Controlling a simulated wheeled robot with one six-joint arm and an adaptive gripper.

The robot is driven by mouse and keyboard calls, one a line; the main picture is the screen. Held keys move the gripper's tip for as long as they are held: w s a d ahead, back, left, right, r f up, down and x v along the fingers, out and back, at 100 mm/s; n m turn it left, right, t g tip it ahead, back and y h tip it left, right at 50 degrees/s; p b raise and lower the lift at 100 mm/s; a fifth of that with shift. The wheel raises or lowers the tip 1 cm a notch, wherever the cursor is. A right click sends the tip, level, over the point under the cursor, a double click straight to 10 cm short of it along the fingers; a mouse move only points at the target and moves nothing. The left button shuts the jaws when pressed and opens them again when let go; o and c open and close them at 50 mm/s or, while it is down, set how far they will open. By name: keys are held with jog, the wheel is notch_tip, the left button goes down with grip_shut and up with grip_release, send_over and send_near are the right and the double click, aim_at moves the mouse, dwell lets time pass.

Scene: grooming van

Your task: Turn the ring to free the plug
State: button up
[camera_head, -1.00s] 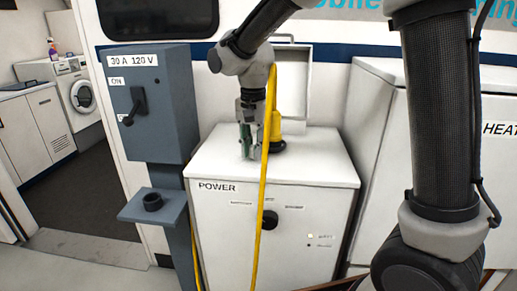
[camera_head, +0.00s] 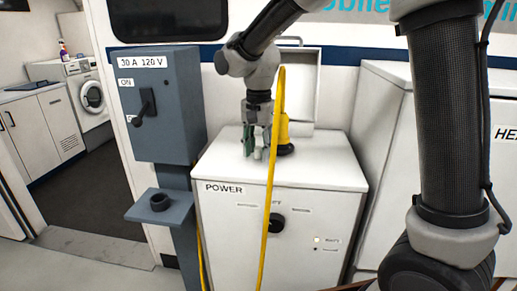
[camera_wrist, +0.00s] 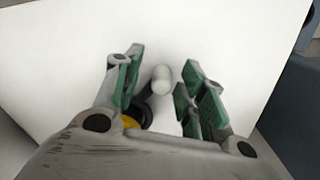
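The yellow plug (camera_head: 282,128) stands upright on the white power cabinet (camera_head: 330,165), with its yellow cable hanging down the front. A black ring (camera_head: 285,150) surrounds its base. In the wrist view the ring (camera_wrist: 145,112) and a bit of the yellow plug (camera_wrist: 130,122) show, partly hidden by my gripper. My gripper (camera_head: 259,156) points down just left of the plug, close above the cabinet top. In the wrist view my gripper (camera_wrist: 157,88) is open, with the peg between its green-padded fingers and visible gaps on both sides.
The cabinet's raised lid (camera_head: 303,85) stands behind the plug. A grey switch box (camera_head: 160,110) with a lever is at left, above a small shelf (camera_head: 160,205) with a black socket. A white heater cabinet (camera_head: 380,130) is at right. The cabinet top is otherwise clear.

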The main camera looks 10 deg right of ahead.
aim_at(259, 148)
notch_tip(259, 148, up, 12)
dwell(0.6)
